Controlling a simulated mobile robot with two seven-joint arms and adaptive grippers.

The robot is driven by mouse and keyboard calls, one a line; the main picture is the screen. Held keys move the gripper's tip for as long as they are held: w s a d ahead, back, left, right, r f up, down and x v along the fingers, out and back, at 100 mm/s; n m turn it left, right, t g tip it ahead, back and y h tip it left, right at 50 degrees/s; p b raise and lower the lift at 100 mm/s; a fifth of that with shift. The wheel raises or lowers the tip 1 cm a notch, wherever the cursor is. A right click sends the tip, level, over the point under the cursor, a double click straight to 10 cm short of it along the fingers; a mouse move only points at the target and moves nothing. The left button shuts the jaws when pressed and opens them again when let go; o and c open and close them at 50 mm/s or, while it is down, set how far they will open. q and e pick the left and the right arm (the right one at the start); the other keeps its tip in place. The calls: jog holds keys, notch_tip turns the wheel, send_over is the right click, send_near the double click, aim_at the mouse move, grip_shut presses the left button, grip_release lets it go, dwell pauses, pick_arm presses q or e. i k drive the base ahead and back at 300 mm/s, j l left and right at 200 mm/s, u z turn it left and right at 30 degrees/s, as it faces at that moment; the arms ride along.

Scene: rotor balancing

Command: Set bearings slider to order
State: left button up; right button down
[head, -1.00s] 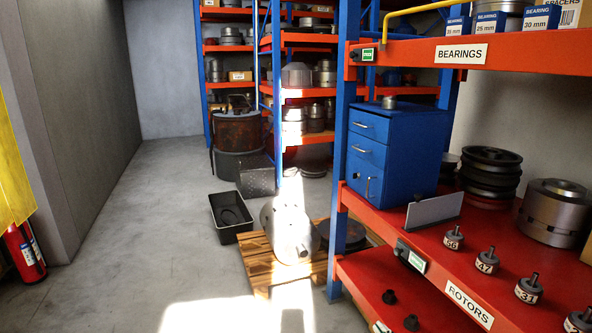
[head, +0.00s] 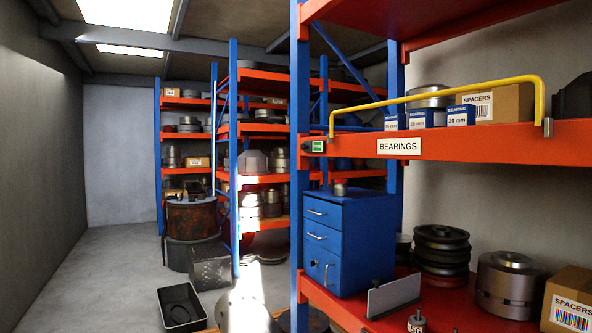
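The bearings slider (head: 314,146) is a small plate on the front edge of the upper orange shelf, near the blue upright. Small blue and white bearing boxes (head: 422,118) stand on that shelf behind a yellow rail (head: 437,100). Neither of my grippers is in view.
The blue drawer cabinet (head: 349,240) stands on the shelf below, with dark pulleys (head: 441,249), a metal rotor (head: 507,285) and a SPACERS box (head: 572,303) to its right. A black tray (head: 182,306) lies on the floor. The aisle floor at left is clear.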

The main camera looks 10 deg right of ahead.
aim_at(306, 146)
jog(key=i+u, duration=0.1)
jog(key=i, duration=0.4)
jog(key=i+l+u, duration=0.1)
jog(key=i, duration=0.35)
jog(key=i+l+u, duration=0.1)
jog(key=i, duration=0.4)
jog(key=i+l+u, duration=0.1)
jog(key=i+l, duration=0.15)
jog(key=i, duration=0.2)
jog(key=i+l+u, duration=0.1)
jog(key=i, duration=0.4)
jog(key=l, duration=0.1)
